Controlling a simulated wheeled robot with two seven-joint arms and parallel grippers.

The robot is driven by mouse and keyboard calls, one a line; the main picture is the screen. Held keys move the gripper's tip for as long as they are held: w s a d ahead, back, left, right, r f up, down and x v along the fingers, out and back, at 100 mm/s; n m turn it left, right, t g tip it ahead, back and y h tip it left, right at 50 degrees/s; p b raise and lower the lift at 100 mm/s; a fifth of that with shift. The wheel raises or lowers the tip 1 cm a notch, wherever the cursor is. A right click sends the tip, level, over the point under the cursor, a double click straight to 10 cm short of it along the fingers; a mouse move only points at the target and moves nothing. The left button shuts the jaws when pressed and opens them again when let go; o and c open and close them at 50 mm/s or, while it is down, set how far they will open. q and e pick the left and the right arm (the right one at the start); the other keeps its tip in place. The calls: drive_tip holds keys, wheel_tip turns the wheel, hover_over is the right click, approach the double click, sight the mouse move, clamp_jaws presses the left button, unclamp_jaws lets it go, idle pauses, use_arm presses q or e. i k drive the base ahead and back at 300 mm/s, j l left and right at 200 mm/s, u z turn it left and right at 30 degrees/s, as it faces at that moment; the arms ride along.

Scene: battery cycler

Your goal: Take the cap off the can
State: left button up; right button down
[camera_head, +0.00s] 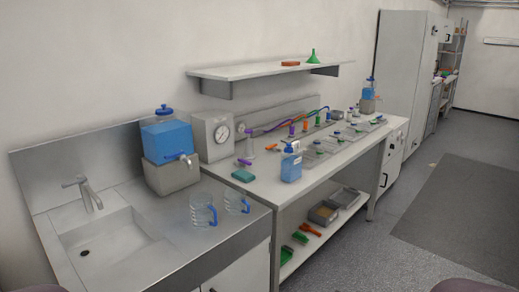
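A blue can (291,169) with a pale label stands upright on the front part of the workbench. A small blue piece that looks like its cap (284,142) sits on top of it. A larger blue container (166,139) with a dark blue lid (163,110) and a tap rests on a grey block beside the sink. Neither of my grippers is in view, so nothing is seen touching the can.
Two clear jugs (203,212) with blue handles stand right of the sink (110,236). A gauge box (213,136), a teal sponge-like block (243,175) and several trays (314,154) share the bench. A shelf (255,71) hangs above. The floor at right is clear.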

sight(289, 149)
drive_tip(key=i+l+u, duration=0.55)
drive_tip(key=u, duration=0.25)
drive_tip(key=i+l+u, duration=0.15)
drive_tip(key=l+u, duration=0.25)
drive_tip(key=l, duration=0.2)
